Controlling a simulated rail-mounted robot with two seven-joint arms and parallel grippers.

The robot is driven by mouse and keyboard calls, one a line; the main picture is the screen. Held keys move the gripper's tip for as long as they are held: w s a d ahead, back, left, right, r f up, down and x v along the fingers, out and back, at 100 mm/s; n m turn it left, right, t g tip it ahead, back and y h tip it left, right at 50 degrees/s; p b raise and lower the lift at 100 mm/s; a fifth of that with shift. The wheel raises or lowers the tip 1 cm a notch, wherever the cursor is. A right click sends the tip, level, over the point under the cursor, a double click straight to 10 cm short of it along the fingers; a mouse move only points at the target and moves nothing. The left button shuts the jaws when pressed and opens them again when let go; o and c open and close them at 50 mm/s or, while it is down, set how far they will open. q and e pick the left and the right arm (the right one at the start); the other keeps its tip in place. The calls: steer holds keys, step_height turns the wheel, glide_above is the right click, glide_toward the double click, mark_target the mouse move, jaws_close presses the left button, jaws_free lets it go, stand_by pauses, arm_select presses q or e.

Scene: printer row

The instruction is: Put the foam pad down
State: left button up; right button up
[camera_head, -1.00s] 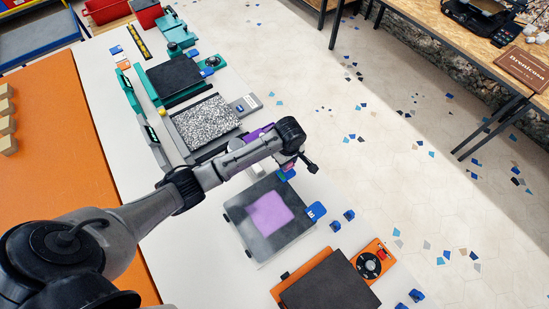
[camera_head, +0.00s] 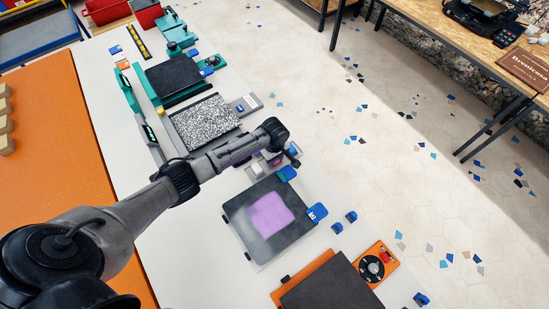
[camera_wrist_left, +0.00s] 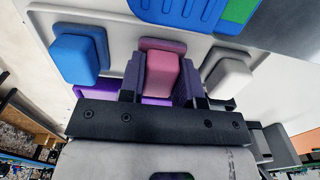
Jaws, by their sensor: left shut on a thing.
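My left gripper (camera_head: 276,160) is low over the white table, just behind the dark print bed. In the left wrist view its fingers (camera_wrist_left: 161,80) are shut on the pink foam pad (camera_wrist_left: 162,62). The pad sits between a blue pad (camera_wrist_left: 75,58) on the left and a pale grey pad (camera_wrist_left: 228,76) on the right. A pale surface lies close behind these pads; I cannot tell whether the pink pad touches it. In the head view the gripper and wrist hide most of this spot. No right gripper shows.
The dark print bed (camera_head: 244,236) carries a purple square (camera_head: 270,215) and has blue tabs (camera_head: 317,212) at its right side. A speckled plate (camera_head: 206,121) lies behind my arm. An orange-framed printer (camera_head: 372,264) is in front. Small blue pieces (camera_head: 351,217) lie on the table.

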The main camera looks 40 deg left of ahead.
arm_select(q)
steer(key=shift+f, duration=0.25)
steer(key=o, duration=0.9)
steer(key=shift+c, duration=0.2)
